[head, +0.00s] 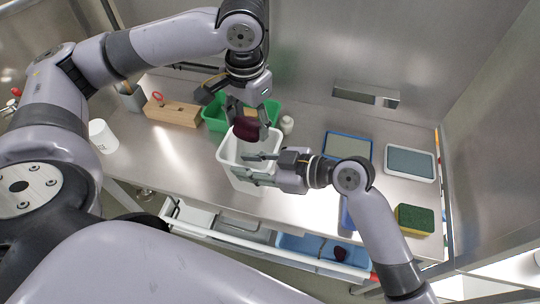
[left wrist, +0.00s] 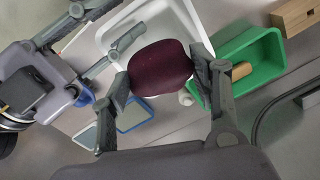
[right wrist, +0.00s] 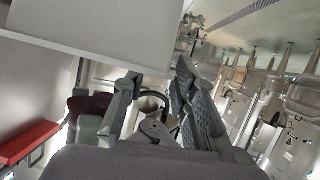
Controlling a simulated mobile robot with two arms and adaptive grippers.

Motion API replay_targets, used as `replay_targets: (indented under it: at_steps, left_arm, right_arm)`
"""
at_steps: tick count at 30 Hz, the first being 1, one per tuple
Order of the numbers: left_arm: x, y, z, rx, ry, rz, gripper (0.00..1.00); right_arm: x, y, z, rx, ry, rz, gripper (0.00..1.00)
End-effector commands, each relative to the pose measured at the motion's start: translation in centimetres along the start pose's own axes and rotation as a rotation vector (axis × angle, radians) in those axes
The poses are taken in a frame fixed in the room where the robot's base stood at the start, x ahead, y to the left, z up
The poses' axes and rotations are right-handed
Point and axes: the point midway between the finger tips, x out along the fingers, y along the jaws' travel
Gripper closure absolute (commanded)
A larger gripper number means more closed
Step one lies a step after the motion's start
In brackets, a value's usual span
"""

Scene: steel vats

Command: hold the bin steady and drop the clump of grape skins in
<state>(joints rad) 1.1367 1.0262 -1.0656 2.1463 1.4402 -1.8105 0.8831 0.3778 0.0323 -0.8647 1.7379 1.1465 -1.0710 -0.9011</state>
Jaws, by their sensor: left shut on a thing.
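The dark red clump of grape skins (head: 246,129) is held above the white bin (head: 228,153); the clump also shows in the left wrist view (left wrist: 161,67). My left gripper (head: 249,119) is shut on it, one finger on each side (left wrist: 163,80). The bin stands upright on the steel bench, its opening partly hidden by the clump and my right gripper. My right gripper (head: 252,167) is at the bin's right side, its fingers apart (right wrist: 160,68). One finger lies across the rim area, the other lower outside; contact with the wall cannot be told.
A green tray (head: 214,118) stands behind the bin, with a wooden block (head: 173,111) to its left. A small white bottle (head: 287,124) is close by. Blue-edged trays (head: 348,147) and a sponge (head: 414,219) lie to the right.

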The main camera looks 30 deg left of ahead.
Motion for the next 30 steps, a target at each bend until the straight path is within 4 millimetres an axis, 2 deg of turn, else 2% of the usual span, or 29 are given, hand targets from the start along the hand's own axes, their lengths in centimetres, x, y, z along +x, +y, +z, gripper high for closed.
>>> replay_targets:
  at_steps: [3, 7, 19, 30]
  left_arm:
    - [0.0, 0.0, 0.0, 0.0, 0.0, 0.0, 0.66]
    - [0.0, 0.0, 0.0, 0.0, 0.001, 0.0, 0.66]
    - [0.0, 0.0, 0.0, 0.0, 0.001, 0.0, 0.66]
    - [0.0, 0.0, 0.0, 0.0, 0.001, 0.0, 0.66]
  right_arm:
    - [1.9, 0.0, 0.0, 0.002, 0.001, -0.001, 0.74]
    - [3.0, 0.0, 0.0, 0.002, 0.0, 0.0, 0.74]
    - [3.6, 0.0, 0.0, 0.001, -0.001, 0.0, 0.75]
    - [3.6, 0.0, 0.0, 0.001, -0.001, 0.0, 0.99]
